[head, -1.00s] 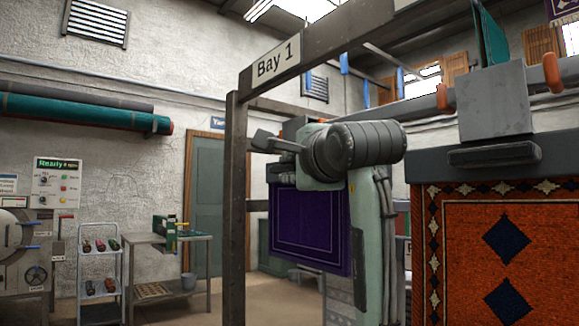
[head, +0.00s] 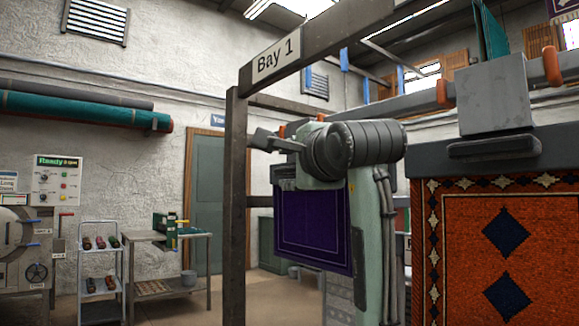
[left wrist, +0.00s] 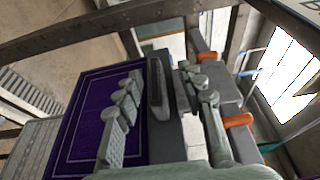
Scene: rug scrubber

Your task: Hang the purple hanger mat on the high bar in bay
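The purple hanger mat (head: 306,222) hangs upright behind my left arm in the head view, its right side hidden by that arm. In the left wrist view the mat (left wrist: 82,125) hangs from a grey hanger head with a dark handle slot and two orange hooks (left wrist: 237,120). My left gripper (left wrist: 160,108) has its fingers on both sides of this grey head and holds it. The Bay 1 frame has a dark post (head: 235,200) and a sign (head: 276,58) on its top beam. I cannot clearly tell which rail is the high bar. My right gripper is not in view.
An orange patterned rug (head: 500,250) hangs close at the right under a grey hanger with orange hooks. A shelf cart (head: 100,265), a work table (head: 180,240) and a control panel (head: 58,183) stand at the left. Rolled rugs (head: 85,108) are on the wall.

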